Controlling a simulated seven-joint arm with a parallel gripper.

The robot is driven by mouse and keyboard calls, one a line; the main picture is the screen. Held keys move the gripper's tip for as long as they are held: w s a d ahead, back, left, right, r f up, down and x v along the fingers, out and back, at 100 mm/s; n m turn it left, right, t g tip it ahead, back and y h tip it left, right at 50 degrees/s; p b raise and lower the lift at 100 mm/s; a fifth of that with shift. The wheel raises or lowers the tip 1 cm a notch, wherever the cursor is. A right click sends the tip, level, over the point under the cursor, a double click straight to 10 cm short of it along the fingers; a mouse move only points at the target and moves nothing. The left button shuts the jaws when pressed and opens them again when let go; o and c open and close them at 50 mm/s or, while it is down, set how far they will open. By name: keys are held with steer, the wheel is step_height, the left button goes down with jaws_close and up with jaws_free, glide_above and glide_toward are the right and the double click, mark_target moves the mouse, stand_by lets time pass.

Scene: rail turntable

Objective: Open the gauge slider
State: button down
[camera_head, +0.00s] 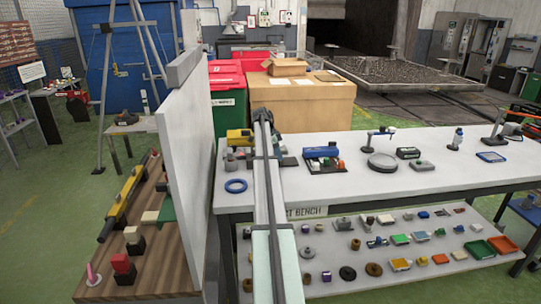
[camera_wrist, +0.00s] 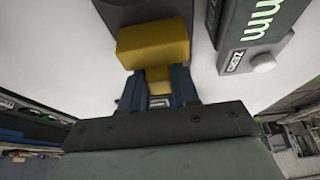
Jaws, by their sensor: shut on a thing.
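In the wrist view a yellow block (camera_wrist: 153,45) juts from a dark grey body, with a narrower yellow part (camera_wrist: 159,74) below it. I take this to be the gauge slider. My gripper (camera_wrist: 158,88) has its two blue fingers on either side of the narrower part and is shut on it. Beside it at the upper right is a dark gauge housing (camera_wrist: 262,25) with green "mm" lettering and a grey "ZERO" label. In the head view a yellow part (camera_head: 238,136) shows on the bench, left of my arm, which hides much of the device and my fingers.
A blue ring (camera_head: 236,186) lies on the white bench (camera_head: 430,187) in front. A blue device (camera_head: 321,152) and a round grey plate (camera_head: 382,163) stand to the right. A tall white panel (camera_head: 188,150) rises close on the left. Small parts fill the lower shelf.

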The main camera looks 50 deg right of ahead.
steer(key=s+d, duration=0.3)
steer(key=shift+s+d, duration=0.25)
steer(key=c, duration=0.9)
jaws_free()
steer(key=v, duration=1.4)
